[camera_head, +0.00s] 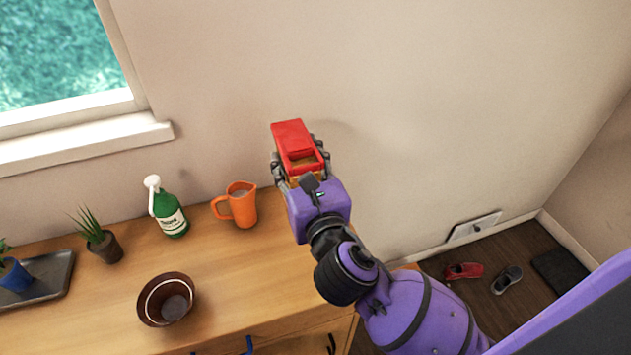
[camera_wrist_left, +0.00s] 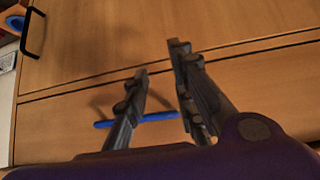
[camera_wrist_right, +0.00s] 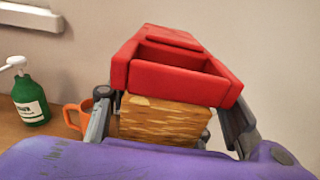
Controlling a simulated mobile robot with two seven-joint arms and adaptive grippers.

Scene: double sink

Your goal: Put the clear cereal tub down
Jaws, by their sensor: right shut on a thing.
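The clear cereal tub (camera_head: 299,147) has a red lid and tan contents showing through its side. My right gripper (camera_head: 301,168) is shut on it, with a finger on each side, near the wall at the right end of the wooden counter. In the right wrist view the tub (camera_wrist_right: 165,122) looks upright between the fingers, the red lid on top. Its base is hidden, so I cannot tell whether it touches the counter. My left gripper (camera_wrist_left: 160,85) shows only in the left wrist view, fingers apart and empty, in front of wooden drawer fronts.
Shoes (camera_head: 507,279) lie on the floor at right. The counter between pitcher and bowl is clear.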

